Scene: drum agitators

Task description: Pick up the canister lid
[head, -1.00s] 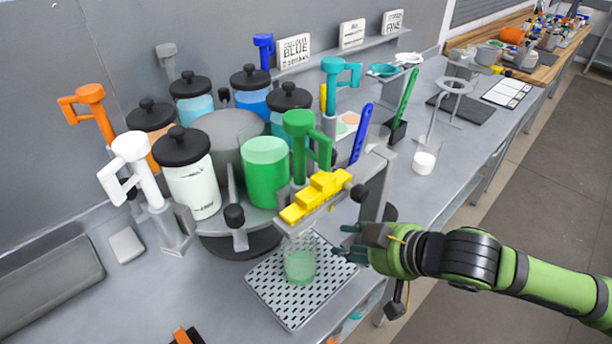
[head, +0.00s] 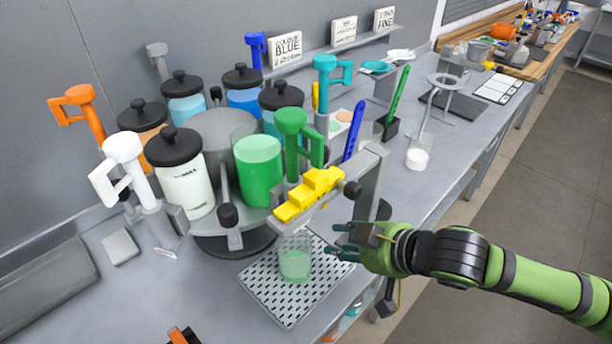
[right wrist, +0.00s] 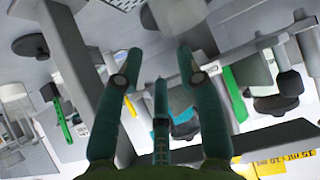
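Black knobbed lids sit on several canisters, including one (head: 173,147) on the white canister (head: 187,188). The green canister (head: 260,171) has no lid on it. A dark rounded piece (head: 384,210), perhaps a loose lid, is partly hidden behind the grey bracket, just beyond my right gripper (head: 338,241). In the right wrist view, a dark disc (right wrist: 30,45) lies at upper left; I cannot tell if it is the same piece. My right gripper (right wrist: 157,65) has its fingers spread, with nothing seen held between them. My left gripper is not in view.
A clear cup with green liquid (head: 295,262) stands on the perforated tray (head: 272,291), left of my right gripper. The yellow stepped block (head: 310,194) and grey bracket (head: 368,185) rise close above it. A small white-filled cup (head: 417,158) stands farther back on the bench.

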